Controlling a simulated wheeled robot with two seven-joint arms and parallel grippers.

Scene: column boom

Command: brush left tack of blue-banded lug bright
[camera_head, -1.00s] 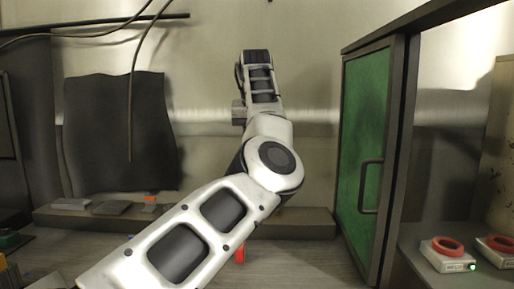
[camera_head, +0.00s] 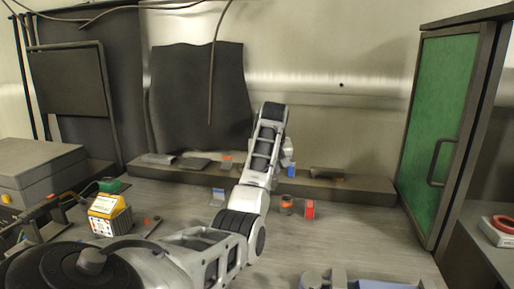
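A small plate with a blue band (camera_head: 217,196) lies on the bench, left of my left arm; it may be the blue-banded lug. A second small blue piece (camera_head: 291,170) shows just right of the arm, at the back ledge. I cannot tell which has the tacks, and the tacks are too small to see. My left arm reaches in from the lower left and bends upward at the middle. Its gripper (camera_head: 287,153) seems to be partly behind the upper link, just above the blue piece. Its fingers are unclear. My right gripper is out of view.
A red block (camera_head: 309,209) and an orange-banded round piece (camera_head: 287,205) stand right of the arm. A ledge (camera_head: 350,189) runs along the back with an orange-marked piece (camera_head: 226,162). A yellow-topped box (camera_head: 109,215) stands left. A green-panelled door (camera_head: 440,120) bounds the right.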

